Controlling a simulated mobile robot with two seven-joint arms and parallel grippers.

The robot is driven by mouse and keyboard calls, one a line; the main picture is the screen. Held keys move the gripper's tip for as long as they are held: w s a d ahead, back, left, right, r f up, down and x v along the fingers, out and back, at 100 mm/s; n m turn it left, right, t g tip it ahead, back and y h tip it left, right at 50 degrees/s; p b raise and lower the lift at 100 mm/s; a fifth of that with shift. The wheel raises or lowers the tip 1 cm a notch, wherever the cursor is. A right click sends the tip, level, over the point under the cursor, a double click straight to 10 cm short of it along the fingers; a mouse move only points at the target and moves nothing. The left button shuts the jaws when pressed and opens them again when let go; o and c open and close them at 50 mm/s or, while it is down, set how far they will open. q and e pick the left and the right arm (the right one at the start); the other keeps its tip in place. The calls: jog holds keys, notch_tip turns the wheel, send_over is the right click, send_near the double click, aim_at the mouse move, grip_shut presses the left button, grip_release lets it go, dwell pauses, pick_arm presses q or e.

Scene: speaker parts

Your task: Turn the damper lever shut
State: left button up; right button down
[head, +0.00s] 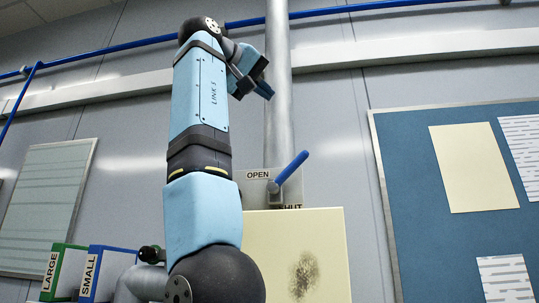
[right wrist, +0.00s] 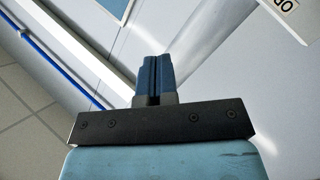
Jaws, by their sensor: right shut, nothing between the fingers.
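The damper lever (head: 290,170) has a blue handle on a grey pivot, in front of a label plate on the vertical pipe. The handle slants up and to the right. The OPEN label (head: 257,175) is left of the handle, and the SHUT label (head: 292,206) is below the pivot, partly hidden. My right gripper (head: 264,92) is above the lever, beside the pipe, apart from the handle. Its blue fingers are shut together and empty in the right wrist view (right wrist: 154,76), where a corner of the label plate (right wrist: 290,14) shows. My left gripper is not in view.
The grey vertical pipe (head: 278,120) runs close by my right gripper. A cream panel (head: 320,255) with a dark smudge stands below the lever. Green LARGE (head: 62,270) and blue SMALL (head: 104,272) boxes are at lower left. A blue pinboard (head: 410,180) is at right.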

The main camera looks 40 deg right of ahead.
jog(key=w+a+f+n+t+y, duration=0.1)
jog(key=w+a+f+n+y, duration=0.1)
jog(key=a+f+n+y, duration=0.15)
send_over(289, 171)
jog(key=w+a, duration=0.2)
jog(key=a, duration=0.2)
notch_tip(289, 171, down, 5)
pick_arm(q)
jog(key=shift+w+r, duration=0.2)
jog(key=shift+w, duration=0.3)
pick_arm(e)
jog(key=shift+m, duration=0.35)
jog(key=shift+s+d+f, duration=0.5)
jog(key=shift+d+f, duration=0.15)
jog(key=shift+s+d+f, duration=0.45)
jog(key=shift+d+f, duration=0.15)
jog(key=shift+d, duration=0.05)
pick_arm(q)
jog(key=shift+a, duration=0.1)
pick_arm(e)
jog(key=shift+d, duration=0.15)
